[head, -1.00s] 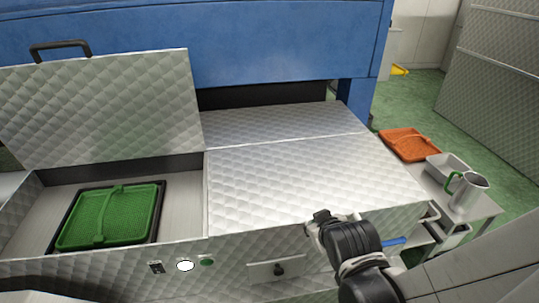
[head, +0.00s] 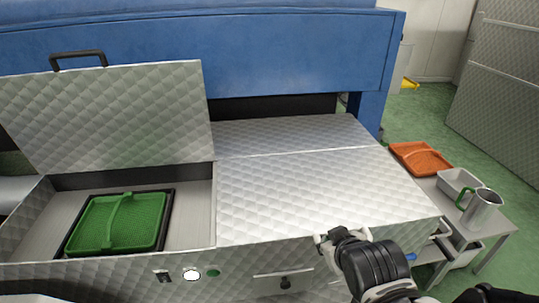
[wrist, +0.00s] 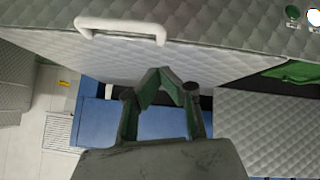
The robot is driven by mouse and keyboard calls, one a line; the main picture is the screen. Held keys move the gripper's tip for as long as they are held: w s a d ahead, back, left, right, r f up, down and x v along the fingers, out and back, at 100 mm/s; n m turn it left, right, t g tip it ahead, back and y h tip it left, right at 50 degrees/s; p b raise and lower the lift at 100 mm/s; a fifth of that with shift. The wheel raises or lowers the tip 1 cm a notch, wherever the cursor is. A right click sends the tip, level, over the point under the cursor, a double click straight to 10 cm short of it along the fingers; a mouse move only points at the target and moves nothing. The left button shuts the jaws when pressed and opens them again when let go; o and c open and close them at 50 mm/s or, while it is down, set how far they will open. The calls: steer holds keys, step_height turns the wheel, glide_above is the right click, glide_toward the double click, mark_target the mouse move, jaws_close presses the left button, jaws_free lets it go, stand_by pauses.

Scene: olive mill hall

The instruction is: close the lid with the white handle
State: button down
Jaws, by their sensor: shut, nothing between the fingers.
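The lid with the white handle (head: 330,190) is the quilted metal panel on the right of the cabinet. It lies flat, looking level with the cabinet top. Its white handle (wrist: 120,27) shows whole in the wrist view, at the front edge. In the head view my arm hides most of the handle. My gripper (wrist: 161,72) is shut and empty, its fingertips over the lid in the wrist view. I cannot tell whether they touch it. In the head view the fingers are hard to make out.
On the left, another lid (head: 110,115) with a black handle (head: 78,54) stands open over a bay holding a green basket (head: 118,222). Buttons (head: 192,274) sit on the front. A side table at right holds an orange tray (head: 420,158) and a metal jug (head: 482,210).

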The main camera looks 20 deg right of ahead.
steer(key=v, duration=0.6)
steer(key=shift+s+r, duration=0.25)
stand_by(0.7)
steer(key=w+a+r+m+g+y, duration=0.1)
steer(key=w+a+r+g+y, duration=0.1)
steer(key=w+a+r, duration=0.4)
step_height(320, 180, up, 18)
steer(key=s+d+p, duration=0.1)
steer(key=s+p, duration=0.1)
steer(key=p, duration=1.6)
steer(key=shift+s+d, duration=0.2)
steer(key=shift+s, duration=0.1)
steer(key=shift+r, duration=0.15)
